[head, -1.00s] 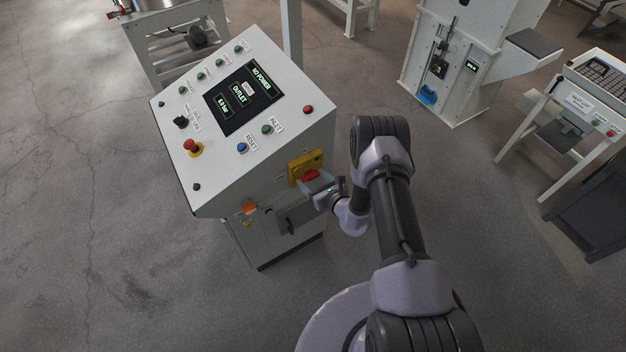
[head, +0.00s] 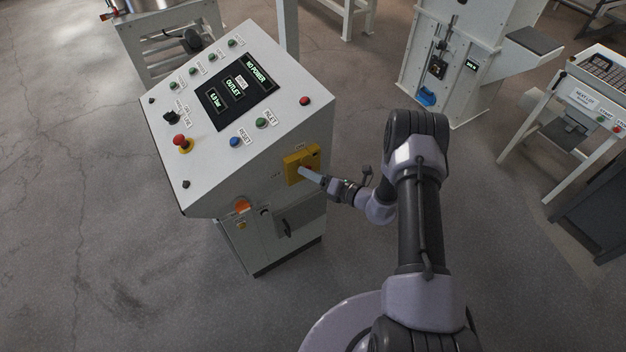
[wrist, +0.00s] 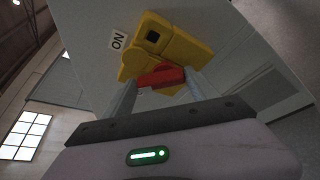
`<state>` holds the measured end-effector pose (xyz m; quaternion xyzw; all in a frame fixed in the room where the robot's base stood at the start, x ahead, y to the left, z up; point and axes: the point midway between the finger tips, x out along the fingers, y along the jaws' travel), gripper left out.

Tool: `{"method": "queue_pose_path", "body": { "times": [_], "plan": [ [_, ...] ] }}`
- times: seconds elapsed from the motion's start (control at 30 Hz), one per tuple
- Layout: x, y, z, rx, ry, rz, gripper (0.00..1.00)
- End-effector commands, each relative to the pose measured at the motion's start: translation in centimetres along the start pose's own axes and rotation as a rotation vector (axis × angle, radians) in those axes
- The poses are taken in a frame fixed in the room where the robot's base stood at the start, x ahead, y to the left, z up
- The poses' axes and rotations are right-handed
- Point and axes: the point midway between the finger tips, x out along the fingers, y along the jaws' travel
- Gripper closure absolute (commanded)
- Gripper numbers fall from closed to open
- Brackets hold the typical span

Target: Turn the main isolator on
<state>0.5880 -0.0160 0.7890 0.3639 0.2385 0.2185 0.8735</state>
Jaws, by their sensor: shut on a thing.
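The main isolator is a yellow plate (head: 301,162) with a red handle on the side panel of the grey console. In the wrist view the yellow plate (wrist: 180,42) fills the upper middle, with an ON label (wrist: 118,40) at its left. The red handle (wrist: 160,77) lies between the fingers of my gripper (wrist: 162,82), which is shut on it. In the head view my gripper (head: 308,172) reaches the isolator from the right, and its fingers mostly hide the handle. The console screen (head: 236,91) reads NO POWER and OUTLET.
The sloped console top carries a red emergency button (head: 180,141), a blue reset button (head: 235,141) and several green buttons. An orange lamp (head: 242,205) and a dark door handle (head: 286,228) are on the side below.

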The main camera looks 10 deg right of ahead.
Motion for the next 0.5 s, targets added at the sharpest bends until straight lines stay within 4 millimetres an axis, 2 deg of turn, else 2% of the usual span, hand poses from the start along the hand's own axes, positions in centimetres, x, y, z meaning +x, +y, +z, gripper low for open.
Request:
{"method": "queue_pose_path", "body": {
  "times": [0.03, 0.5],
  "plan": [
    [0.09, -0.49, -0.29, 0.037, 0.000, 0.015, 0.73],
    [0.00, -1.07, -0.16, 0.433, 0.000, 0.178, 0.73]
  ]
}}
